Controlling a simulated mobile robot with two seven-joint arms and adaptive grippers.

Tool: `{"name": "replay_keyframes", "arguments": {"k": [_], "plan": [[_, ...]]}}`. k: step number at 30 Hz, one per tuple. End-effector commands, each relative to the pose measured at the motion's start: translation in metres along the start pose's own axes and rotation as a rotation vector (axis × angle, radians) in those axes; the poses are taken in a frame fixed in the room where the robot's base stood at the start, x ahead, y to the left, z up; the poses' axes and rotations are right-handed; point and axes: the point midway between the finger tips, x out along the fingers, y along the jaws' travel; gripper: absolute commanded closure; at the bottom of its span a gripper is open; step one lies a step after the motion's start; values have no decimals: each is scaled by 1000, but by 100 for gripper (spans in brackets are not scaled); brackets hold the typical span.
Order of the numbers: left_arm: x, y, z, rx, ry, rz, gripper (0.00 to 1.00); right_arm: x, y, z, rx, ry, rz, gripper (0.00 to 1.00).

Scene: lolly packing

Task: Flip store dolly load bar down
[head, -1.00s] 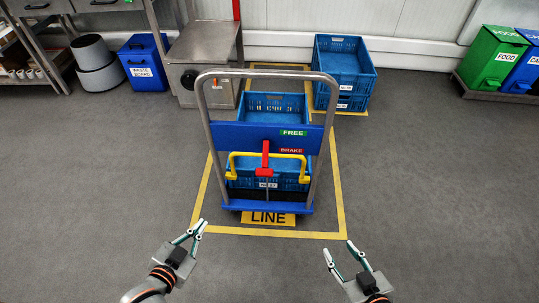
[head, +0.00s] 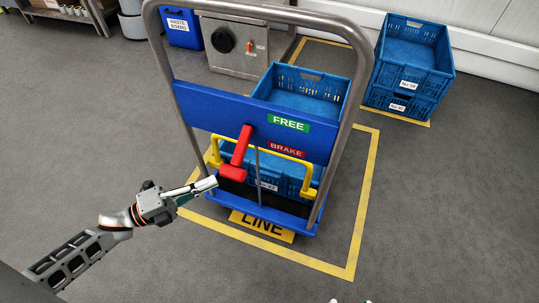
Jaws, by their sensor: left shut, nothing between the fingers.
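The dolly (head: 255,118) stands in front of me, with a blue panel and a tall grey tube handle. The yellow load bar (head: 285,149) spans the dolly below the panel, in front of the blue crates. Its left end (head: 215,157) and right end (head: 308,193) are bent downward. A red lever (head: 239,152) crosses in front of the bar. My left gripper (head: 214,183) is shut and empty, just below the bar's left end and left of the lever's foot; I cannot tell whether it touches anything. Only the tips of my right gripper (head: 350,301) show, apart, at the bottom edge.
Blue crates (head: 300,92) stand on the dolly. Green FREE (head: 288,122) and red BRAKE (head: 286,149) labels are on the panel. More blue crates (head: 412,70) are stacked at the right. A steel cabinet (head: 233,45) stands behind. The floor at right is clear.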

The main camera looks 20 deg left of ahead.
Motion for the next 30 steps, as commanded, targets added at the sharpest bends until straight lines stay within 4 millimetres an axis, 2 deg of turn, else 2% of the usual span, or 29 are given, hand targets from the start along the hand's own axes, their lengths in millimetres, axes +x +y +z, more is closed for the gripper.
{"name": "replay_keyframes", "arguments": {"k": [1, 8, 11, 24, 30], "plan": [[-4, 11, 0, 13, 16, 7, 100, 1, 1, 6, 13, -9, 1, 60], [5, 6, 3, 51, 42, -9, 100, 1, -1, 0, 24, 6, -2, 60], [19, 5, 2, 52, 42, -11, 100, 1, -2, 0, 30, 7, -3, 60], [102, 5, 0, 49, 40, -9, 100, 2, -8, 6, 91, 8, -12, 60], [118, 6, 18, 47, 40, -5, 100, 3, -13, 9, 144, 11, -20, 60]]}}
